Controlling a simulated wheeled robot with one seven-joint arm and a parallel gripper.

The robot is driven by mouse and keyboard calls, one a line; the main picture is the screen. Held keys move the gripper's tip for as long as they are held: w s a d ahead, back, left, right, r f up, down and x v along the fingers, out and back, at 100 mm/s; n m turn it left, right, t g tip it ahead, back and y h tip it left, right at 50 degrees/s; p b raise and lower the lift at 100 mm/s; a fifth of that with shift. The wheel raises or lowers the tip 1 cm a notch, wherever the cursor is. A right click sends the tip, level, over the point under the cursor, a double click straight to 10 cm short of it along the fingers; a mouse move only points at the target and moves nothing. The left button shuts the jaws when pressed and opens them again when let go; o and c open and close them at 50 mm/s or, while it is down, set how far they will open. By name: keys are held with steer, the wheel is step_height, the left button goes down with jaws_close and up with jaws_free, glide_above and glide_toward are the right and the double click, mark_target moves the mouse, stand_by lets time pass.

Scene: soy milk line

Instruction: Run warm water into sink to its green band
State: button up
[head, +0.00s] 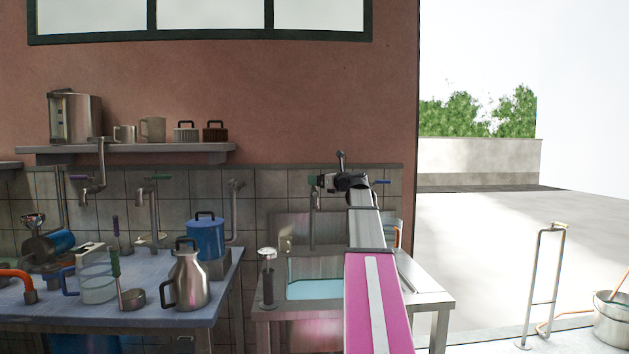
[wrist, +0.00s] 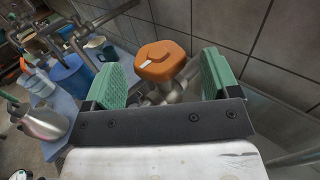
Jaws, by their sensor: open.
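The sink (head: 272,314) stands right of the blue table in the head view. Pale blue water (head: 315,289) shows in its basin; I cannot make out a green band. A metal tap pipe (head: 312,228) rises behind the basin; its top is partly hidden by my arm. My gripper (wrist: 162,76) is open and empty, with green pads. An orange tap knob (wrist: 160,58) on a metal pipe shows between the two fingers in the wrist view, apart from both pads. In the head view my gripper (head: 326,181) is small, at the tap's top.
The blue table (head: 150,318) at left holds a steel jug (head: 188,279), a blue canister (head: 206,238), a clear pitcher (head: 97,284) and ladles. A tiled wall (wrist: 275,45) is close beside the knob. A shelf (head: 130,152) hangs above.

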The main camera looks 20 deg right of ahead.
steer(key=shift+x, duration=1.45)
steer(key=c, duration=0.9)
steer(key=shift+n+g+y, duration=0.3)
steer(key=shift+y, duration=0.1)
steer(key=n+g+y, duration=0.4)
steer(key=y, duration=0.1)
steer(key=shift+w+d+n+g, duration=0.1)
steer(key=shift+w+n+g, duration=0.1)
steer(key=shift+n+g, duration=0.15)
steer(key=shift+s+n+g+y, duration=0.1)
steer(key=shift+n+g+y, duration=0.7)
steer(key=shift+n+g, duration=0.75)
steer(key=shift+s+n+g+y, duration=0.1)
steer(key=shift+n+g+y, duration=0.75)
steer(key=shift+g, duration=1.25)
